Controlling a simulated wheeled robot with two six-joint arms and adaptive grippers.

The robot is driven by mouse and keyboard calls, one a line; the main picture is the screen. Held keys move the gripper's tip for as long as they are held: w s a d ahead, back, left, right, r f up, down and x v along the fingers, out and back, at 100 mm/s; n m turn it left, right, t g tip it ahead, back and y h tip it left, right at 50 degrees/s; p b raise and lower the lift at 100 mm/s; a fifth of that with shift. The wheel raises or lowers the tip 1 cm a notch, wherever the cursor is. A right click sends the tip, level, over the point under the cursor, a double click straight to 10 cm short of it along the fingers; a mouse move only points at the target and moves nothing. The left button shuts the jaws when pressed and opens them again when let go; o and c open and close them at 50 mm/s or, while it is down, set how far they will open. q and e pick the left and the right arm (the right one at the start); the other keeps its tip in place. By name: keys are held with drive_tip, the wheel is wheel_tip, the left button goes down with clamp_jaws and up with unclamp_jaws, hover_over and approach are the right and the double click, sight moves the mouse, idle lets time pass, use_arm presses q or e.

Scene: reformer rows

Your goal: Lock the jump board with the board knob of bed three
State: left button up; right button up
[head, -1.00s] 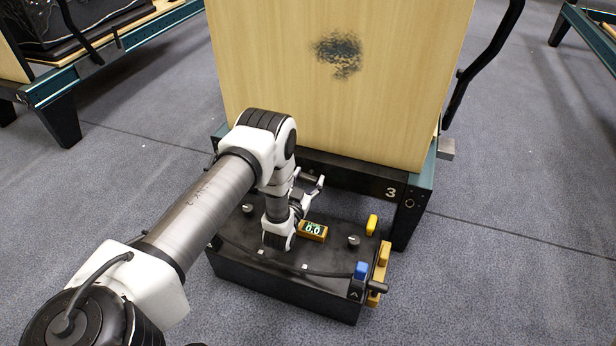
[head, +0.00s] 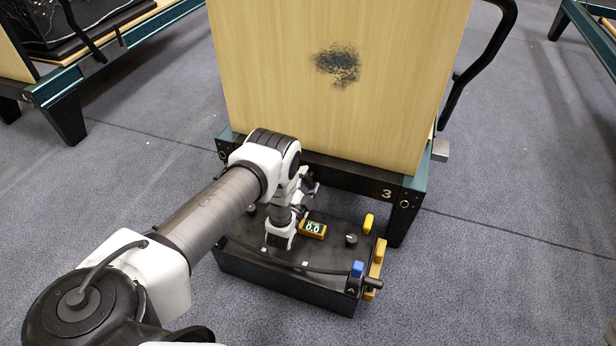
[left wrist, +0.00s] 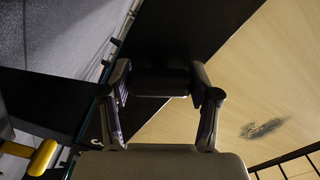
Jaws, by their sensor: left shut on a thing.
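The jump board (head: 330,90) is a pale wooden panel standing upright at the end of bed three, with a dark speckled patch. The bed's dark end frame (head: 368,179) bears a "3". My left gripper (head: 309,183) is low in front of this frame, partly hidden by its own wrist. In the left wrist view the left gripper (left wrist: 160,95) has its two fingers on either side of a black knob-like piece (left wrist: 160,80), with the board (left wrist: 250,80) to the right. I take this piece as the board knob; the head view hides it. My right gripper is not in view.
A black box (head: 285,285) stands on the floor before the bed, with a small display (head: 313,229) reading 0.0, a yellow tab (head: 369,221) and a blue one (head: 357,269). Other beds (head: 60,100) stand at the back left and right. Grey carpet (head: 510,220) is clear at right.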

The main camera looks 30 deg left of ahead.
use_arm(q)
drive_tip(key=m+p, duration=0.1)
drive_tip(key=m, duration=0.2)
drive_tip(key=shift+r+m, duration=0.1)
drive_tip(key=shift+m, duration=0.2)
drive_tip(key=shift+m+p, duration=0.45)
drive_tip(key=shift+m, duration=0.75)
drive_tip(key=o, duration=1.2)
drive_tip(key=shift+c, duration=0.2)
drive_tip(key=v, duration=1.2)
